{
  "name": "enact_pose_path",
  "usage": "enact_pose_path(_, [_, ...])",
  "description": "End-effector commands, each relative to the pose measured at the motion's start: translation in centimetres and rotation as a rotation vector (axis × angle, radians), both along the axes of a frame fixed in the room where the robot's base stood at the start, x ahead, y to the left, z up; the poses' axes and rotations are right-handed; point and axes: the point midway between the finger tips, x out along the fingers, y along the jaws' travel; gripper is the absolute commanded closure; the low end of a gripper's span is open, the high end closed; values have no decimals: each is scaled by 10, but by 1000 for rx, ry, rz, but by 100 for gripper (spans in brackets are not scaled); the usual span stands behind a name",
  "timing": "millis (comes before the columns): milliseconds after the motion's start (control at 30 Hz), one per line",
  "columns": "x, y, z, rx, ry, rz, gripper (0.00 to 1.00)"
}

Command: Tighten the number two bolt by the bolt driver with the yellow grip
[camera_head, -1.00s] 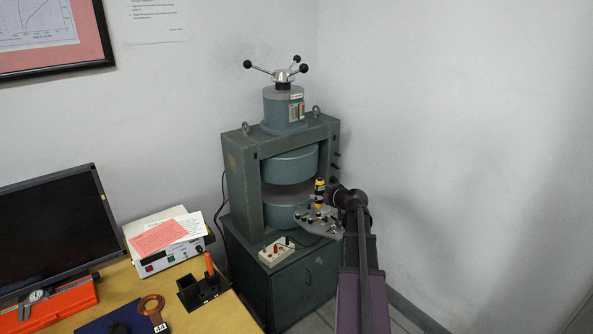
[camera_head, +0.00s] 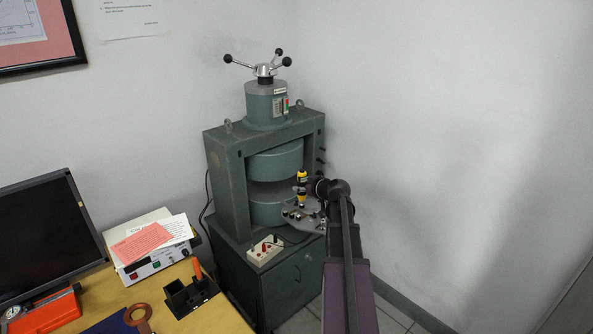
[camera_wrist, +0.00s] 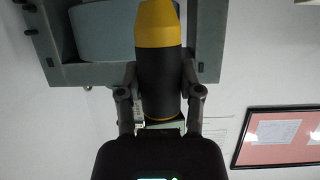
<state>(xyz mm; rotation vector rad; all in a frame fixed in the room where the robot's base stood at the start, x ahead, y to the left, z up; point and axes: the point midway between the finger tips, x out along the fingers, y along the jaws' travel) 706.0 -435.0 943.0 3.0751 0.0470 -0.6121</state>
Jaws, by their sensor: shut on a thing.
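The bolt driver with the yellow grip (camera_head: 302,177) is upright above the grey plate with bolts (camera_head: 303,217) at the front of the magnet gap. In the wrist view the black and yellow driver (camera_wrist: 158,25) fills the middle. My gripper (camera_wrist: 160,88) is shut on it, one finger on each side. In the head view my gripper (camera_head: 312,187) comes from the right. Several small bolts stand on the plate. Their numbers are too small to read, and I cannot tell whether the driver's tip touches a bolt.
The green magnet frame (camera_head: 228,185) stands behind the plate, on a cabinet (camera_head: 285,285). A white socket box (camera_head: 265,250) sits on the cabinet's left. The desk (camera_head: 215,318) at left holds a black holder with an orange-handled tool (camera_head: 192,290), an instrument (camera_head: 155,262) and a monitor (camera_head: 40,238).

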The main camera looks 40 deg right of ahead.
Motion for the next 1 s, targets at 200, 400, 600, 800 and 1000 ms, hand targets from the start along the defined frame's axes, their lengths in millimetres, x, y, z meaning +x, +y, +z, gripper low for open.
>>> enact_pose_path(200, [29,-15,-5,2,1,40,100])
enact_pose_path(400, [69,-38,-12,2,2,105,100])
enact_pose_path(600, [108,-60,-17,3,-1,177,100])
enact_pose_path(800, [133,-73,-20,3,-5,226,100])
enact_pose_path(1000, [139,-75,-21,2,-6,243,100])
